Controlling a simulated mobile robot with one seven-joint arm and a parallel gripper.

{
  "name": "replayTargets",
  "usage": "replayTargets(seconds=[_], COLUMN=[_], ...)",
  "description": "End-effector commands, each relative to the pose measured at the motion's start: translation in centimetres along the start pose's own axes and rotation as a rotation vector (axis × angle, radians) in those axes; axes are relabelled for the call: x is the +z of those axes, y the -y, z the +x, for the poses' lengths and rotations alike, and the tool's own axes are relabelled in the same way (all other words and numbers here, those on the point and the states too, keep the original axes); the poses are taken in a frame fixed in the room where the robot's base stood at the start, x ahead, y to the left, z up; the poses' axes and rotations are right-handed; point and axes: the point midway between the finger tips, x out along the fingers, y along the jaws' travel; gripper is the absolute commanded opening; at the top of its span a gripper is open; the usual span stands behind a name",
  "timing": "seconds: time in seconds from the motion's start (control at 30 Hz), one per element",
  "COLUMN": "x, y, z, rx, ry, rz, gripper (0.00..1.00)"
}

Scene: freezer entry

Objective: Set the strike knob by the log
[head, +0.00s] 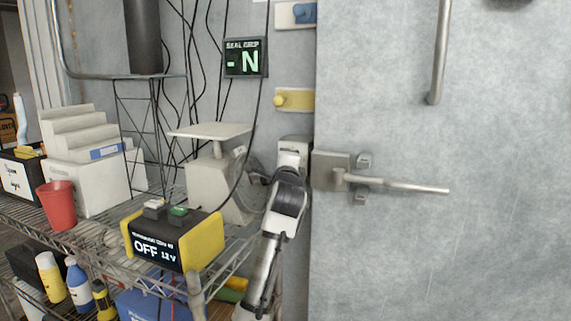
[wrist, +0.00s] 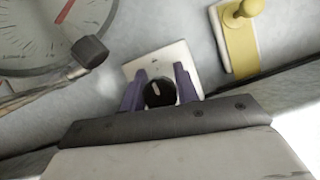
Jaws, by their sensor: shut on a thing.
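The strike knob (wrist: 160,93) is a round black knob with a pale pointer line, on a white plate (wrist: 180,55) in the wrist view. My gripper (wrist: 160,92) has its purple fingers on both sides of the knob and is shut on it. The pointer line leans a little to the left of upright in that view. In the head view my gripper (head: 291,150) reaches the wall left of the door latch, and my arm hides the knob. No log with readable knob settings can be made out.
A grey door with a lever handle (head: 400,185) stands at the right. A yellow plate with a knob (head: 294,99) is above my gripper. A "SEAL GRIP" display (head: 245,57) reads "- N". A scale (head: 215,165) and a yellow-black box reading OFF (head: 172,238) stand on the wire shelf.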

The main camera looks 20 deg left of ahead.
Motion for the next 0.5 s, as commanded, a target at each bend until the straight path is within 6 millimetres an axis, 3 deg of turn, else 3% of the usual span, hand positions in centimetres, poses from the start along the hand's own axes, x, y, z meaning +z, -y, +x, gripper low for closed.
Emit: replayTargets(seconds=[0.37, 0.4, 0.5], x=[-0.03, -0.03, -0.02], y=[0.05, 0.05, 0.04], z=[0.00, 0.00, 0.00], rx=[-0.002, -0.002, -0.002], ry=[0.000, 0.000, 0.000], rz=[0.005, 0.005, 0.004], gripper=[0.08, 0.36, 0.49])
